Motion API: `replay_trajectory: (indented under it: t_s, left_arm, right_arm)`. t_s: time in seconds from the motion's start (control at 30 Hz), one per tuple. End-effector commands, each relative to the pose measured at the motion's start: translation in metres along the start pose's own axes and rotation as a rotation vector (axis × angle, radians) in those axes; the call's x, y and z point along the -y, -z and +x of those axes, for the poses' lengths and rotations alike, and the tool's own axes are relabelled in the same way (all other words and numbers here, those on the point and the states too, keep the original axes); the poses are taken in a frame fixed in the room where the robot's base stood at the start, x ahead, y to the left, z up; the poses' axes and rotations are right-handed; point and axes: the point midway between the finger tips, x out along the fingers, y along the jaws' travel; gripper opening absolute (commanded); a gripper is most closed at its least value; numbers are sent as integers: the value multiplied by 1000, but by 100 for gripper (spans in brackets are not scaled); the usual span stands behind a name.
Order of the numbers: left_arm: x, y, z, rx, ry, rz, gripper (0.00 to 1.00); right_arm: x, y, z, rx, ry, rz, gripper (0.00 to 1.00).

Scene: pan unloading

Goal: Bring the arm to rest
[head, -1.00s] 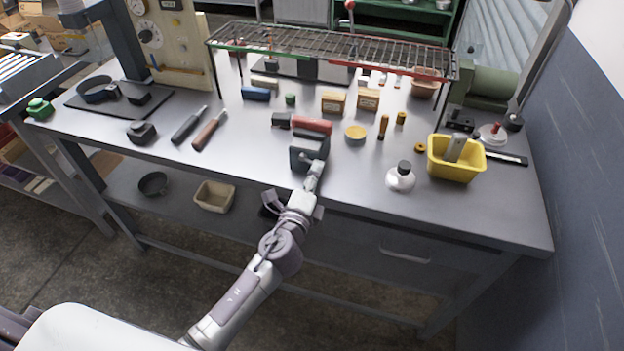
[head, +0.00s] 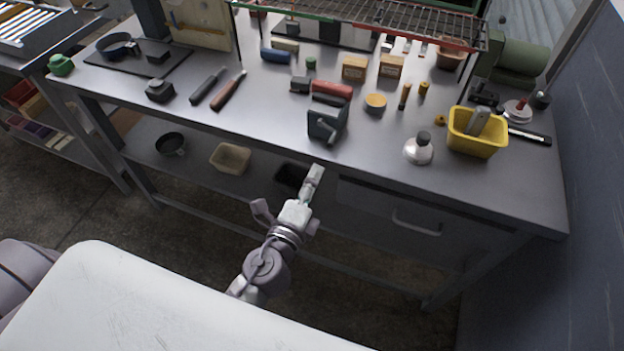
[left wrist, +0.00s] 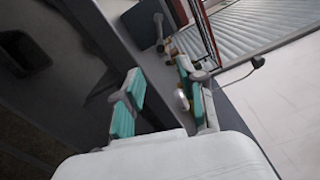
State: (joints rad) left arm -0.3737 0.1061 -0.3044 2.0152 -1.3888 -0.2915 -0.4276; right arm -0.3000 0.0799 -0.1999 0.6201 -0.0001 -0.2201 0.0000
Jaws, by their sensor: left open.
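My left gripper (head: 313,180) is in front of the workbench's front edge, below and apart from the dark vise in the head view. In the left wrist view its two teal-padded fingers (left wrist: 160,100) are spread apart with nothing held between them. My right gripper is not in view.
The workbench (head: 270,132) carries a vise (head: 327,118), a yellow bin (head: 474,147), a white-based bottle (head: 418,150) and screwdriver-like tools near its front. A wire rack (head: 390,28) stands behind. A pan (head: 171,144) and a beige tray (head: 230,157) lie on the lower shelf.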

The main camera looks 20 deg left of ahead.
Motion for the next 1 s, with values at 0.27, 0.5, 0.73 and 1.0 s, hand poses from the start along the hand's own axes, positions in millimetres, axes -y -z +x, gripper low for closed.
replay_trajectory:
  t_s: [0.27, 0.5, 0.73, 1.0]
  left_arm:
    - [0, 0, 0, 0, 0, 0, 40]
    - [-36, 7, 0, -17, -77, -59, 40]
    - [-190, 32, -28, -23, -421, -349, 40]
    - [-367, 48, -132, 165, -871, -754, 40]
  right_arm:
    - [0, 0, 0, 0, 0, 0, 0]
    - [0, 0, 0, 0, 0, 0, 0]
    - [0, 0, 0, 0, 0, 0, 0]
    - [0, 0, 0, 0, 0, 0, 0]
